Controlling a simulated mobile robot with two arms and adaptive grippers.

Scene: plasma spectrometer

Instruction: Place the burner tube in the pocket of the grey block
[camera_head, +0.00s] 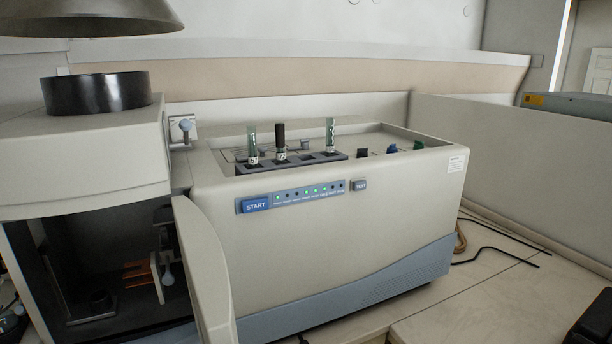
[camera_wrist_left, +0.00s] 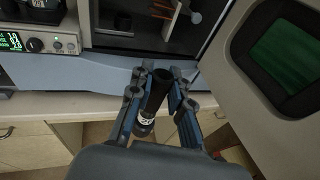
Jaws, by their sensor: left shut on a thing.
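In the left wrist view my left gripper (camera_wrist_left: 158,80) is shut on a dark tube (camera_wrist_left: 157,92) with a white label band, apparently the burner tube. It is held tilted in front of the open chamber of the instrument. In the head view a dark grey block (camera_head: 335,160) sits on top of the instrument. Neither gripper can be made out in the head view.
The chamber (camera_head: 120,255) is open, with orange coils (camera_head: 138,270) and a black cylinder (camera_wrist_left: 122,20) inside. Its door (camera_head: 205,265) swings out; its green window (camera_wrist_left: 285,55) is right of my gripper. A metered box (camera_wrist_left: 40,42) stands left. Dark, blue and green knobs (camera_head: 391,148) are right of the block.

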